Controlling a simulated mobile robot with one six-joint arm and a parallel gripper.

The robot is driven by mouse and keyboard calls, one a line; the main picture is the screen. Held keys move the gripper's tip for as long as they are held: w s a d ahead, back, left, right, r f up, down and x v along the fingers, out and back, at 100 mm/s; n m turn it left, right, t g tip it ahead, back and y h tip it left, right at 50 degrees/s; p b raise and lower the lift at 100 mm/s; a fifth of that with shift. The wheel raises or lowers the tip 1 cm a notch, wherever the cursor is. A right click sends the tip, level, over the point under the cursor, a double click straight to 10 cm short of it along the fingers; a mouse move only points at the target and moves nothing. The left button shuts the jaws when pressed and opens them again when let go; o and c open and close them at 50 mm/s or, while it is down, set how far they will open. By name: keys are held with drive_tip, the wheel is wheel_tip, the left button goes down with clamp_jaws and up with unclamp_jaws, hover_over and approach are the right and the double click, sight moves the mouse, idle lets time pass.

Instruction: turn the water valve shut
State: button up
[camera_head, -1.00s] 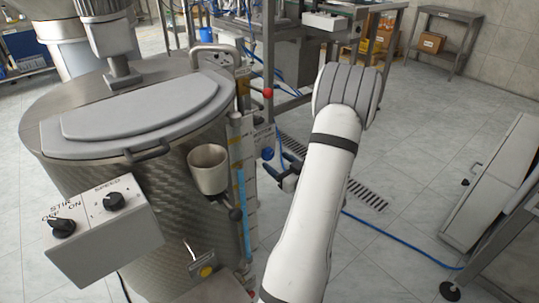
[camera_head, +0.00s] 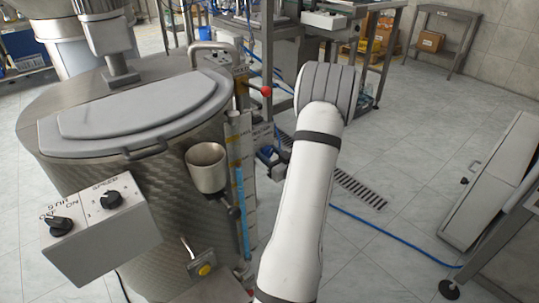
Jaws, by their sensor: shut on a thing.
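The water valve's blue handle (camera_head: 265,151) is a small blue shape to the right of the steel tank, below a small lettered sign. My gripper (camera_head: 271,160) is dark and small in the head view, at the blue handle and shut on it. My white arm comes up from the bottom and covers the wrist and much of the gripper. The fingertips and the exact turn of the handle are hard to make out.
The large steel tank (camera_head: 175,215) stands at left, with a control box (camera_head: 100,230), a cup-shaped funnel (camera_head: 206,168) and a sight tube (camera_head: 240,190). A red-knobbed lever (camera_head: 265,91) sticks out above the valve. A blue hose (camera_head: 385,236) crosses the floor at right.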

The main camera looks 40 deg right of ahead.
drive_tip(key=shift+a, duration=0.1)
drive_tip(key=c, duration=0.4)
drive_tip(key=shift+f, duration=0.1)
drive_tip(key=shift+n+b, duration=0.4)
drive_tip(key=shift+b, duration=0.35)
drive_tip(key=n+b, duration=0.1)
drive_tip(key=b, duration=0.1)
drive_tip(key=n+b, duration=0.1)
drive_tip(key=b, duration=0.1)
drive_tip(key=shift+f+n, duration=0.25)
drive_tip(key=shift+n, duration=0.15)
drive_tip(key=n+b, duration=0.5)
drive_tip(key=b, duration=0.3)
drive_tip(key=shift+a+f+n, duration=0.1)
drive_tip(key=shift+n, duration=0.2)
drive_tip(key=n+b, duration=0.5)
drive_tip(key=b, duration=0.2)
drive_tip(key=shift+a+b, duration=0.1)
drive_tip(key=shift+b, duration=0.25)
drive_tip(key=shift+n+b, duration=1.1)
drive_tip(key=shift+n, duration=0.7)
drive_tip(key=shift+r, duration=0.2)
